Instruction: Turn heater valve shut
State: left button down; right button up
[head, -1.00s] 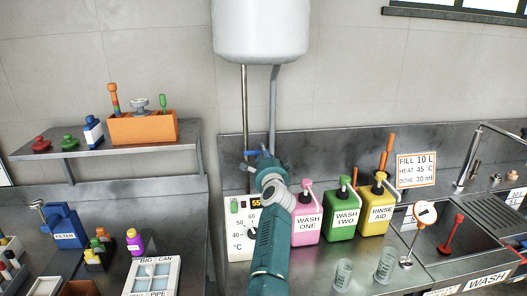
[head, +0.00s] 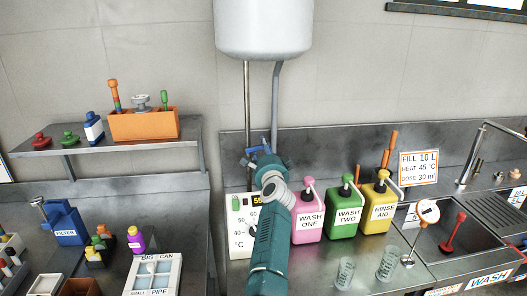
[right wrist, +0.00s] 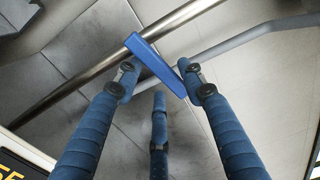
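The heater valve is a blue lever (right wrist: 158,66) on the thin pipe under the white tank (head: 262,28). In the right wrist view the lever lies slanted across the space between my fingertips. Its lower end is close to the right fingertip. My right gripper (head: 261,154) is up at the valve in the head view, and its hand hides part of it. The blue fingers (right wrist: 158,80) are spread apart, with gaps beside the lever; I see no firm grip. My left gripper is not in view.
A heater panel (head: 240,240) with a display stands below the pipe. Pink (head: 308,218), green (head: 342,215) and yellow (head: 378,210) pump bottles stand right of my arm. A metal shelf (head: 190,152) with an orange box (head: 145,127) is at the left.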

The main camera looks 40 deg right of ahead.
jog(key=shift+s+a, duration=0.1)
jog(key=shift+s, duration=0.25)
jog(key=v, duration=0.6)
jog(key=shift+s+a, duration=0.25)
jog(key=shift+a, duration=0.05)
jog(key=shift+c, duration=0.2)
